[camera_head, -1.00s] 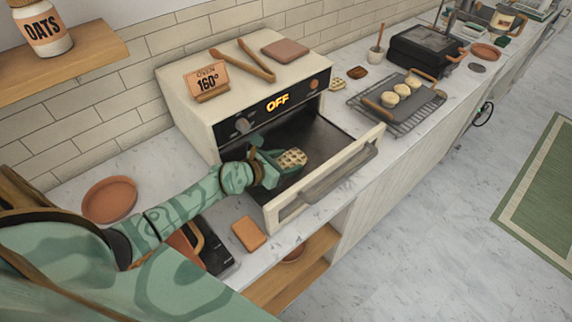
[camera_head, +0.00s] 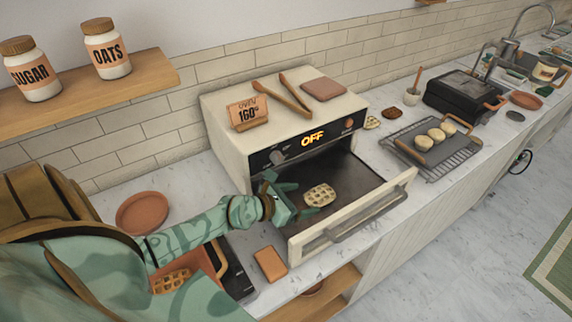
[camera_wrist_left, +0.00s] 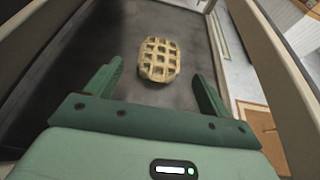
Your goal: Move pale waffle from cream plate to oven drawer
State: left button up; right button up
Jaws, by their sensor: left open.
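The pale waffle (camera_head: 319,195) lies flat on the dark floor of the pulled-out oven drawer (camera_head: 350,191). My left gripper (camera_head: 301,199) is open and empty at the drawer's left part, just beside the waffle. In the left wrist view the waffle (camera_wrist_left: 159,58) lies ahead between the lines of the two spread green fingers, with a gap on both sides. I see no cream plate. My right gripper is not in view.
The cream oven (camera_head: 230,140) reads OFF; tongs (camera_head: 285,97) and a sign (camera_head: 247,113) are on top. The drawer front (camera_head: 350,222) stands up as a wall. A browner waffle (camera_head: 170,281) is near my arm. A rack (camera_head: 445,158) with round buns stands to the right.

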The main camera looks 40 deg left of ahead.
pick_arm(q)
jog(key=v, duration=0.6)
jog(key=shift+s+r+p, duration=0.15)
jog(key=shift+s+p, duration=0.05)
jog(key=shift+p, duration=0.1)
dwell(0.8)
